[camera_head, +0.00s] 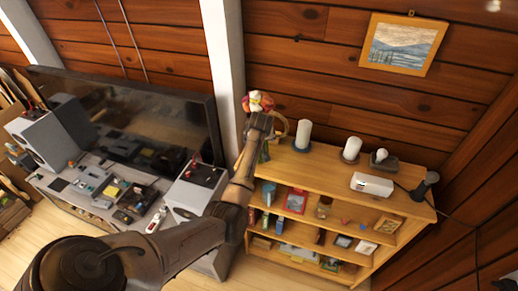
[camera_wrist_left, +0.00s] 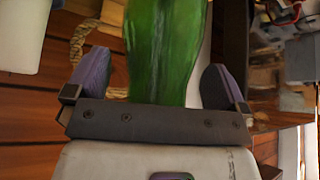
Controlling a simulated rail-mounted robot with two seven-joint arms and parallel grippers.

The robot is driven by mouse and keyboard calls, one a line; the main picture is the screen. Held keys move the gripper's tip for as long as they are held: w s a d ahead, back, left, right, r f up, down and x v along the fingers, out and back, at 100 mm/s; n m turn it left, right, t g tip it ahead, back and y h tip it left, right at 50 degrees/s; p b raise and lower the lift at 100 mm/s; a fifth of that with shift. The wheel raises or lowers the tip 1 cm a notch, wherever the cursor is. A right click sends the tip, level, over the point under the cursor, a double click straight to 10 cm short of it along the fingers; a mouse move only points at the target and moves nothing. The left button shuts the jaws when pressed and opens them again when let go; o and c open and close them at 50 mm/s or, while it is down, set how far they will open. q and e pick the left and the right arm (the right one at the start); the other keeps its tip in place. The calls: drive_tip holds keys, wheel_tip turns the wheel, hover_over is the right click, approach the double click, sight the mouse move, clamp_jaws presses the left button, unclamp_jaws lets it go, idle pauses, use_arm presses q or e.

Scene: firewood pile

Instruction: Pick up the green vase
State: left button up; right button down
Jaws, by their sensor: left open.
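The green vase (camera_wrist_left: 165,50) fills the middle of the left wrist view, its glossy surface streaked light and dark. It stands between the two spread fingers of my left gripper (camera_wrist_left: 155,78), with a gap showing on each side. In the head view my left gripper (camera_head: 262,122) is over the left end of the wooden shelf's top. There my arm hides most of the vase; a dark green part (camera_head: 265,153) shows beside the gripper. My right gripper is not in view.
White candles (camera_head: 303,135) and (camera_head: 352,149) stand on the wooden shelf (camera_head: 330,165), right of the gripper. A tissue box (camera_head: 383,160) and a white device (camera_head: 372,184) are farther right. A red and white flower-like object (camera_head: 258,102) is behind the gripper. A television (camera_head: 130,115) is left.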

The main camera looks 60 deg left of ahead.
use_arm(q)
drive_tip(key=shift+f, duration=0.1)
drive_tip(key=c, duration=1.5)
